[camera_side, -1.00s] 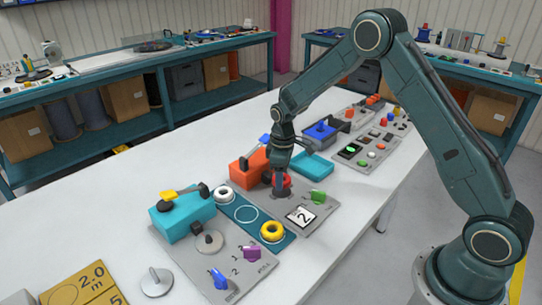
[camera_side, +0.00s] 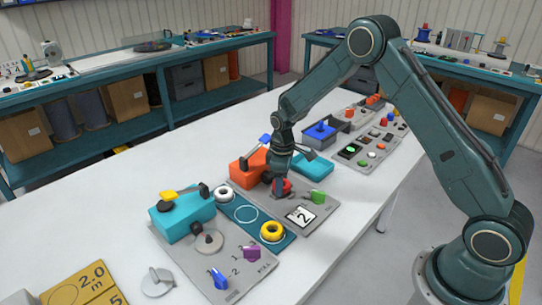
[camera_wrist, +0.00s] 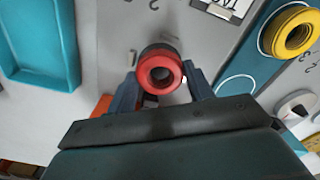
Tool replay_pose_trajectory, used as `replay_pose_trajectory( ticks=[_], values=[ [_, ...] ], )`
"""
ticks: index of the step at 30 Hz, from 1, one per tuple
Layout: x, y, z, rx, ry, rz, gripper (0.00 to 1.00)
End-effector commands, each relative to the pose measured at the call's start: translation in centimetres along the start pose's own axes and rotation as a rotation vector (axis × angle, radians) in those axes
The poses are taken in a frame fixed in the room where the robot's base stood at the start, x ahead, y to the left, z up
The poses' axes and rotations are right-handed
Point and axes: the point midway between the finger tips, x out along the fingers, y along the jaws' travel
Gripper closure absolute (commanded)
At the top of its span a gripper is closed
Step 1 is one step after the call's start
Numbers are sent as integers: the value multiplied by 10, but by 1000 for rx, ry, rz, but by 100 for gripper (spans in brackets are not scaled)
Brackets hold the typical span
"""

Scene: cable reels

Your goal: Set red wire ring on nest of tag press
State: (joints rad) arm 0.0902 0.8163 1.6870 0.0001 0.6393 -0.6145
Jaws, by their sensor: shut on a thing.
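The red wire ring (camera_wrist: 160,74) is between my gripper's fingers in the wrist view, above a dark round part that looks like the nest. In the side view the red ring (camera_side: 287,187) shows partly behind the fingers. My gripper (camera_side: 280,188) is shut on it, low over the grey plate beside the orange tag press (camera_side: 249,168). The gripper's fingertips (camera_wrist: 160,82) flank the ring on both sides in the wrist view. The nest itself is mostly hidden, and I cannot tell whether the ring touches it.
A teal mat holds a white ring (camera_side: 224,193) and a yellow ring (camera_side: 271,231). A teal press (camera_side: 183,215) stands at the left. A teal tray (camera_side: 313,167) lies behind my gripper.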

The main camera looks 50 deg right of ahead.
Motion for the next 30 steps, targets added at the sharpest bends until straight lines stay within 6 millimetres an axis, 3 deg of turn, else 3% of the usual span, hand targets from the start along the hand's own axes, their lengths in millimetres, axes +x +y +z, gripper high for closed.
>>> replay_pose_trajectory(
  ticks=[5,6,9,20,30],
  values=[
    [6,0,0,0,1,1,71],
    [6,0,0,0,2,1,41],
    [6,0,0,0,1,1,23],
    [3,0,0,0,1,1,23],
    [-34,0,-1,0,3,2,23]
  ],
)
